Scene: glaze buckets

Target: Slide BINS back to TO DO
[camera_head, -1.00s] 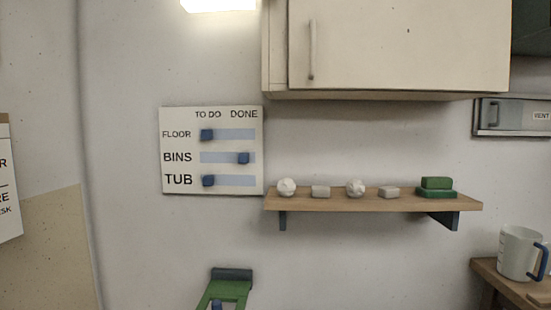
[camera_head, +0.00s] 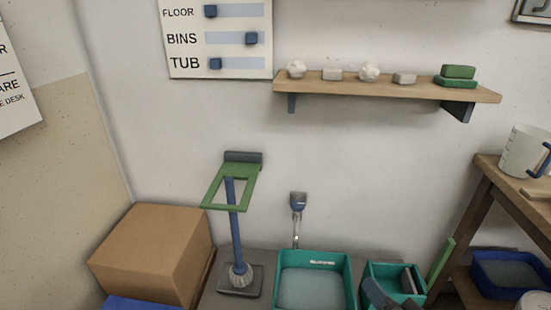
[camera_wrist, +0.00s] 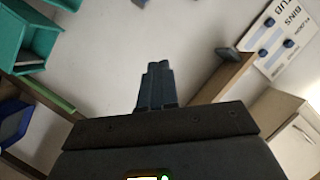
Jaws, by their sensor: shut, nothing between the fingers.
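The white chart board (camera_head: 185,60) hangs on the wall, cut by the head view's top edge. The BINS knob (camera_head: 252,38), a blue block, sits at the right end of its pale blue track. The FLOOR knob (camera_head: 210,11) and TUB knob (camera_head: 215,63) sit at the left ends of theirs. In the wrist view the board (camera_wrist: 307,42) shows turned around at the upper right, with the BINS knob (camera_wrist: 262,52) on it. My gripper (camera_wrist: 157,66) is shut and empty, well apart from the board. The column headings are out of the head view.
A wooden shelf (camera_head: 390,90) with several small items juts out right of the board. A wooden rack (camera_head: 480,200) stands at right.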

